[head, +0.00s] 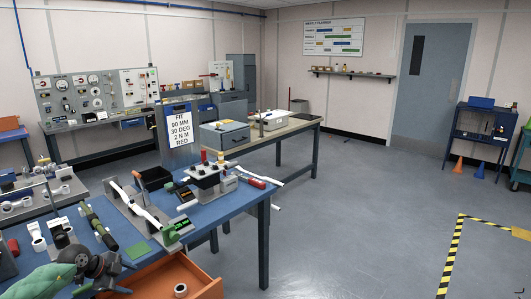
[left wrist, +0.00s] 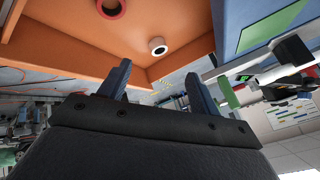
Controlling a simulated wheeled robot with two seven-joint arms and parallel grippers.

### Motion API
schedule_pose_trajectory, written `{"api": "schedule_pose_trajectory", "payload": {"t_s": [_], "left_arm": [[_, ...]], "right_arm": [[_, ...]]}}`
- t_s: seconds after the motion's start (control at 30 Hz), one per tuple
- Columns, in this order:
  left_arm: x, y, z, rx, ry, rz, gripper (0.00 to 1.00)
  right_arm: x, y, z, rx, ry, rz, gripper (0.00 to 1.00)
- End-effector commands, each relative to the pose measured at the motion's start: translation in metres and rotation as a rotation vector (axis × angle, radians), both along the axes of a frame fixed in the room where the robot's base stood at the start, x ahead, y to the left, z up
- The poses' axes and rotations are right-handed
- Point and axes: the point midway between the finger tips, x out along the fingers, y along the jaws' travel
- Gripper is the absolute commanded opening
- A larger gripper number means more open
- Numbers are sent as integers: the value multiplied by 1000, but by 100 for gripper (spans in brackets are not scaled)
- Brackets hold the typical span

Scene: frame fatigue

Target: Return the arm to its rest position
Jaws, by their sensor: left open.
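My left arm (head: 42,283), with a green cover, comes in from the lower left of the head view. Its dark gripper (head: 112,266) is over the front edge of the blue workbench (head: 232,211), beside the pulled-out orange drawer. In the left wrist view the two fingers of the gripper (left wrist: 157,85) stand apart with nothing between them. The drawer (left wrist: 60,35) fills the upper left of that view, past the fingertips. My right gripper is not in view.
The drawer (head: 207,289) juts from the bench front. A red ring (left wrist: 110,6) and a white ring (left wrist: 158,46) lie in it. A green tool (head: 98,228), a green square (head: 137,250) and a metal fixture (head: 145,212) crowd the bench. Floor to the right (head: 350,230) is clear.

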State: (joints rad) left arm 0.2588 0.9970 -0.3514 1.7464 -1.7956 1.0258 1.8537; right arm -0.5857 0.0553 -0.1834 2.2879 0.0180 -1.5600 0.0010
Motion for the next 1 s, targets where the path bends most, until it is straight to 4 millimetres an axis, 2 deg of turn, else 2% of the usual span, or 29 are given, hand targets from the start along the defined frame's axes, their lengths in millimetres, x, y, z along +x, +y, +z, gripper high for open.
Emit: {"api": "schedule_pose_trajectory", "payload": {"t_s": [0.17, 0.33, 0.53, 0.7, 0.83, 0.9, 1.0], "left_arm": [[33, -22, 42, -56, -332, -98, 63], [56, -38, 98, -93, -660, -111, 63], [73, -39, 169, -96, -1000, -5, 63], [78, -31, 218, -78, -1214, 181, 63], [75, -20, 240, -49, -1304, 370, 63], [72, -14, 243, -29, -1319, 482, 63], [64, -6, 235, 8, -1293, 645, 63]], "right_arm": [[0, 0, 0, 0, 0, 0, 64], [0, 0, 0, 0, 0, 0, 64], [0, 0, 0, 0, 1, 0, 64], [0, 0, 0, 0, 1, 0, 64], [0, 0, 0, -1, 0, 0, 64], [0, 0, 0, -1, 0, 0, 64], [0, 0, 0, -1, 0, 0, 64]]}}
